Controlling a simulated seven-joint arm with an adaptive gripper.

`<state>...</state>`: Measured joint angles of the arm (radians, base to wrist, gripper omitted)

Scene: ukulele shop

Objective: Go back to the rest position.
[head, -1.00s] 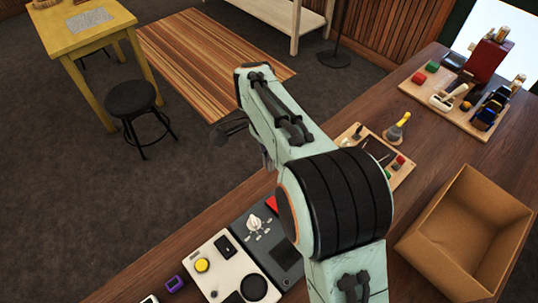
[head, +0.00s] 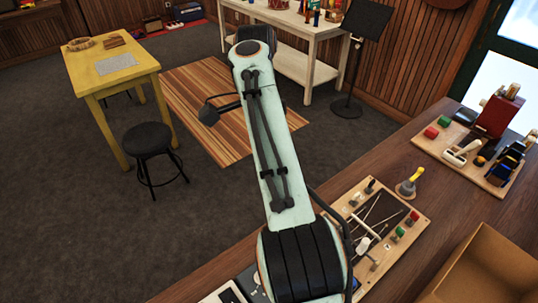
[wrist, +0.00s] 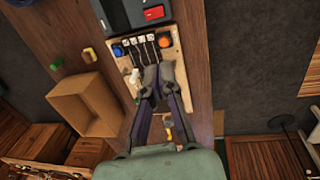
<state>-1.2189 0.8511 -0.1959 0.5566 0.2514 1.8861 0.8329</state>
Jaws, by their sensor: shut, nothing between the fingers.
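My gripper (wrist: 158,74) shows in the wrist view with its two dark fingers together at the tips and nothing between them. It points down over the bench, and its fingertips overlap the small tool board (wrist: 176,46) in the picture. I cannot tell the exact height, but it looks clear above the board. In the head view my arm reaches up and away over the bench edge, and the fingers cannot be made out there.
The tool board (head: 424,216), an open cardboard box (head: 490,268) and a second board (head: 420,142) with a red block stand on the wooden bench (head: 385,165). A black stool (head: 148,138), yellow table (head: 130,75) and music stand (head: 362,20) stand beyond, with open floor between.

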